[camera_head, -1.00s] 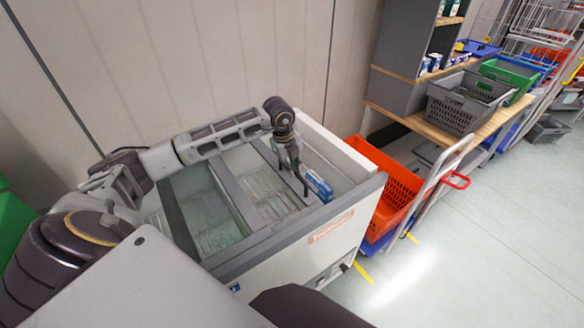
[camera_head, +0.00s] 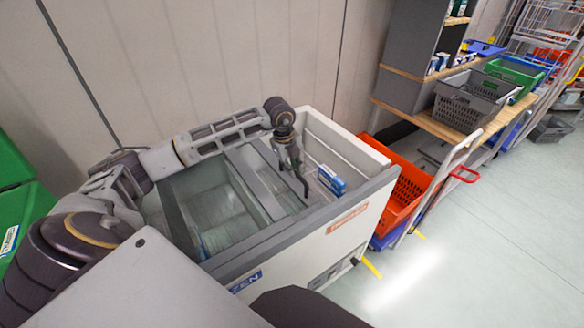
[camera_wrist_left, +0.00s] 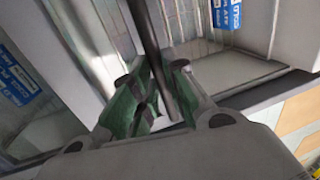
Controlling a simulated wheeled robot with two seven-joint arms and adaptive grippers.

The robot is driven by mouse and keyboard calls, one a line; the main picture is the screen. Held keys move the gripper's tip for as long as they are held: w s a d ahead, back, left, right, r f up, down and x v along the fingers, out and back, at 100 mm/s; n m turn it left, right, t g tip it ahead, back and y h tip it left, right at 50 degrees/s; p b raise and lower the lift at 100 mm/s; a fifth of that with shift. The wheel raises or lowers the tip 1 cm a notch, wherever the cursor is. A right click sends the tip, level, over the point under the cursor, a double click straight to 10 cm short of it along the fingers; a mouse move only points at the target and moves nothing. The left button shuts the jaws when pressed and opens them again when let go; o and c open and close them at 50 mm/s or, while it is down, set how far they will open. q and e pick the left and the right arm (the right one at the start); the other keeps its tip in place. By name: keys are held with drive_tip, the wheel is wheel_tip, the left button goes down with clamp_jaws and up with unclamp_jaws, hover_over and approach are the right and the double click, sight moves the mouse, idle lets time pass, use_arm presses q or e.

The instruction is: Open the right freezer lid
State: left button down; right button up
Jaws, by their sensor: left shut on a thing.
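The white chest freezer (camera_head: 318,245) stands in front of my left arm in the head view. Its right glass lid (camera_head: 262,180) is slid partly left, so the freezer's right end is uncovered. A blue-and-white box (camera_head: 330,180) shows in that opening. My left gripper (camera_head: 298,176) points down at the right lid's right edge. In the left wrist view, the gripper (camera_wrist_left: 160,95) is shut on a dark bar, the lid's handle (camera_wrist_left: 152,40). The left lid (camera_head: 205,205) lies at the left of the freezer. My right gripper is not in view.
A wall (camera_head: 220,60) stands close behind the freezer. An orange tote (camera_head: 405,190) is right of it, beside a wooden bench with a grey basket (camera_head: 465,100). Green totes (camera_head: 15,215) are at the far left. Floor (camera_head: 500,250) is clear at the right.

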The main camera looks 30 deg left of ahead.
use_arm(q)
drive_tip(key=c, duration=1.5)
unclamp_jaws()
drive_tip(key=shift+o, duration=0.2)
wheel_tip(320, 180, up, 12)
drive_tip(key=s, duration=0.2)
drive_tip(key=shift+a, duration=0.45)
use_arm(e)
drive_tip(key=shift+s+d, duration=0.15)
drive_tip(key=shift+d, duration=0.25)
use_arm(q)
drive_tip(key=shift+s+f, duration=0.1)
drive_tip(key=shift+f, duration=0.1)
